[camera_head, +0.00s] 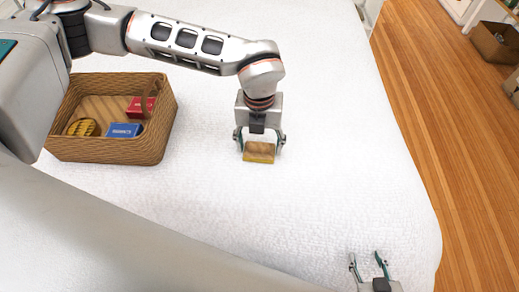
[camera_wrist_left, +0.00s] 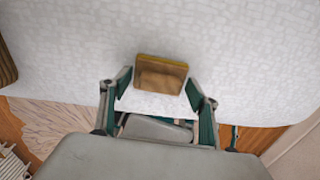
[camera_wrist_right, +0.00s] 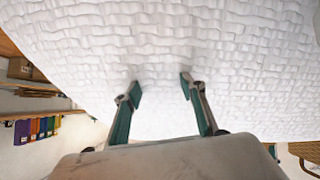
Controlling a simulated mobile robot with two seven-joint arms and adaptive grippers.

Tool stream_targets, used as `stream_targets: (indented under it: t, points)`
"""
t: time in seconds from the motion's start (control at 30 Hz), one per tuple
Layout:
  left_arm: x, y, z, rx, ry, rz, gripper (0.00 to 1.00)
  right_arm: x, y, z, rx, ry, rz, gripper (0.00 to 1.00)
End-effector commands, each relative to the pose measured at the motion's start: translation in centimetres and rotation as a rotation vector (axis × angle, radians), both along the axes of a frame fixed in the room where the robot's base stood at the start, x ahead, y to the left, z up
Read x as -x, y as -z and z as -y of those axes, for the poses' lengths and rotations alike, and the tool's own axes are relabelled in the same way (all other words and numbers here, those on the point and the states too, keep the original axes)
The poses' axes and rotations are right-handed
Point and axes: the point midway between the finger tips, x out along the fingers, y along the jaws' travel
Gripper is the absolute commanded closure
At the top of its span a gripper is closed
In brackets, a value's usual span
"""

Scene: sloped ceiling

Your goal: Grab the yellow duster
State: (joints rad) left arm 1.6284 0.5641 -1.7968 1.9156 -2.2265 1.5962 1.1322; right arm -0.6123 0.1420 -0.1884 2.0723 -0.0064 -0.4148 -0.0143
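The yellow duster (camera_head: 259,152) is a small block with a wood-brown face and a yellow edge. It appears to rest on the white surface, right of the basket. My left gripper (camera_head: 260,139) is over it, fingers spread on either side. In the left wrist view the duster (camera_wrist_left: 161,74) sits between the fingertips of the left gripper (camera_wrist_left: 158,88), with narrow gaps or near contact at its ends. My right gripper (camera_head: 367,261) is open and empty at the front right. It also shows in the right wrist view (camera_wrist_right: 161,88), above bare white surface.
A wicker basket (camera_head: 110,150) at the left holds a red box (camera_head: 140,106), a blue box (camera_head: 125,130) and a round yellow item (camera_head: 82,128). White surface (camera_head: 350,140) around the duster is clear. Wooden floor (camera_head: 440,100) lies beyond its right edge.

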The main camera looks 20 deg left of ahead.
Motion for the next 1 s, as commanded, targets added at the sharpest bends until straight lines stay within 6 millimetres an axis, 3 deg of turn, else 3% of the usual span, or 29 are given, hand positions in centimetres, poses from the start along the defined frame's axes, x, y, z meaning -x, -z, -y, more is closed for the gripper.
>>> stream_targets:
  t: [0.03, 0.13, 0.17, 0.57, 0.77, 1.0]
  points:
    - [0.0, 0.0, 0.0, 0.0, 0.0, 0.0, 0.52, 0.0, 0.0, 0.0, 0.0, -0.001, 0.001, 0.6]
    - [0.0, 0.0, 0.0, 0.0, 0.0, 0.0, 0.78, 0.0, 0.0, 0.1, 0.001, -0.001, 0.001, 0.6]
    - [0.0, 0.0, 0.0, 0.0, 0.0, 0.0, 0.81, 0.0, 0.0, 0.1, 0.001, -0.001, 0.001, 0.6]
    - [-0.1, -0.8, 0.0, 0.001, 0.0, 0.001, 0.81, -0.2, -0.3, 0.1, 0.001, 0.0, 0.006, 0.6]
    - [-0.2, -4.4, 0.0, 0.0, -0.001, 0.007, 0.81, -0.6, -1.2, 0.0, -0.003, 0.001, 0.018, 0.6]
    - [-0.1, -11.1, 0.0, 0.001, 0.0, 0.008, 0.81, -0.8, -2.0, -0.2, -0.016, 0.004, 0.023, 0.6]
